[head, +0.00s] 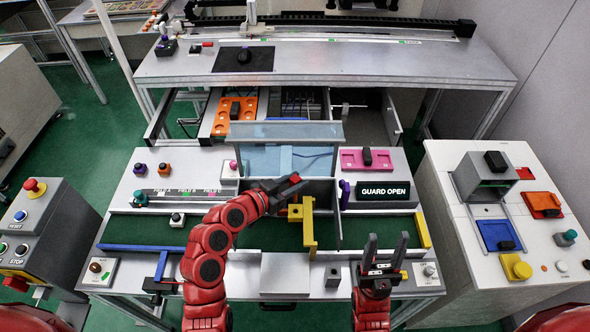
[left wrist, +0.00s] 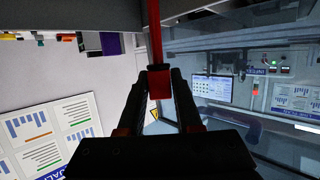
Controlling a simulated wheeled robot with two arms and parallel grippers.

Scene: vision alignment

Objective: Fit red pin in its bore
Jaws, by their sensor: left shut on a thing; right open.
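My left gripper (head: 284,190) is over the middle of the bench, in front of the clear guard panel. In the left wrist view its two dark fingers (left wrist: 160,82) are shut on the red pin (left wrist: 156,35), which stretches away beyond the fingertips to the top of that view. In the head view the pin is too small and covered to make out clearly. My right gripper (head: 384,250) is open and empty above the front right of the bench, its fingers pointing away from me. I cannot pick out the bore for certain in either view.
A yellow bracket (head: 309,224) stands just right of my left gripper. The clear guard panel (head: 290,131) stands behind it. A sign (head: 384,191) reads GUARD OPEN. A small dark block (head: 333,276) and a grey plate (head: 285,272) sit at the front. A green strip (head: 160,232) lies left.

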